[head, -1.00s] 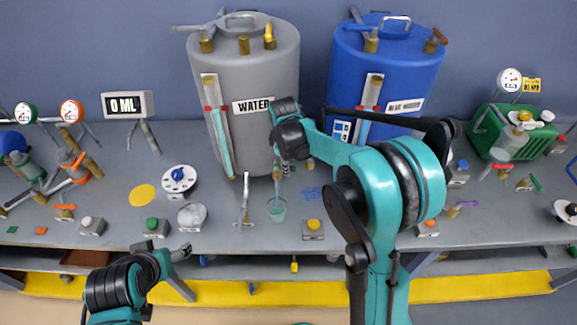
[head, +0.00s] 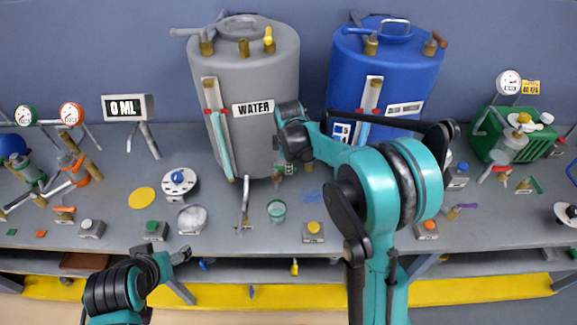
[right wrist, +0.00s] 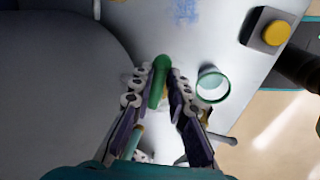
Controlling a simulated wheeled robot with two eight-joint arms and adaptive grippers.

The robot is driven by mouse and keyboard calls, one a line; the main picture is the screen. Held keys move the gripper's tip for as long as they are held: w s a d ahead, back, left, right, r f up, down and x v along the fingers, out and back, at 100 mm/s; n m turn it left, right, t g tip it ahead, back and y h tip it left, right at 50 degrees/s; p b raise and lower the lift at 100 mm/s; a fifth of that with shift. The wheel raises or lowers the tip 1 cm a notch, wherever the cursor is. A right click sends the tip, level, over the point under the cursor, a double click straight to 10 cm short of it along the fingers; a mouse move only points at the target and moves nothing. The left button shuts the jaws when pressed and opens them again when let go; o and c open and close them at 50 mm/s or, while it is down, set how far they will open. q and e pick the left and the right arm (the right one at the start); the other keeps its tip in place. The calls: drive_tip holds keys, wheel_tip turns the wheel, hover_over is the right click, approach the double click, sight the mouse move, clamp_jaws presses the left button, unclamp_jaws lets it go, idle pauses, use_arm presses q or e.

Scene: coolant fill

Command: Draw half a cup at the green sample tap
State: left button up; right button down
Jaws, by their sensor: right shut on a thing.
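The green tap handle (right wrist: 158,82) shows between my right fingertips in the right wrist view. My right gripper (right wrist: 160,88) is shut on it, at the foot of the grey water tank (head: 244,80). In the head view my right wrist hides most of this tap. A clear cup with a teal rim (head: 277,211) stands upright on the bench just beside the tap. It also shows in the right wrist view (right wrist: 212,85), right of my fingers; its fill level is hard to tell. My left gripper (head: 183,255) is low at the bench's front edge, its jaws unclear.
A display (head: 128,108) reads 0 ML. A yellow-button box (head: 313,232) stands right of the cup, and a grey upright tap (head: 244,208) left of it. A blue tank (head: 388,70) stands behind my right arm. A yellow disc (head: 142,198) lies on the bench at left.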

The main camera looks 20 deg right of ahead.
idle(0.3)
drive_tip(key=c, duration=1.5)
unclamp_jaws()
drive_tip(key=shift+o, duration=0.2)
drive_tip(key=shift+r, duration=0.1)
wheel_tip(320, 180, up, 12)
drive_tip(key=s, duration=0.2)
drive_tip(key=shift+a+f, duration=0.2)
drive_tip(key=shift+a, duration=0.1)
drive_tip(key=shift+s, duration=0.1)
drive_tip(key=s+f+m+t+b, duration=0.2)
drive_tip(key=s+f+m, duration=0.2)
drive_tip(key=s+m, duration=0.3)
drive_tip(key=s+f+m+t+b, duration=0.2)
drive_tip(key=s+m, duration=0.5)
drive_tip(key=s, duration=0.9)
wheel_tip(320, 180, down, 2)
drive_tip(key=shift+s+a+m+t+y+b, duration=0.2)
drive_tip(key=shift+m+t+y+b, duration=0.1)
drive_tip(key=shift+t, duration=0.2)
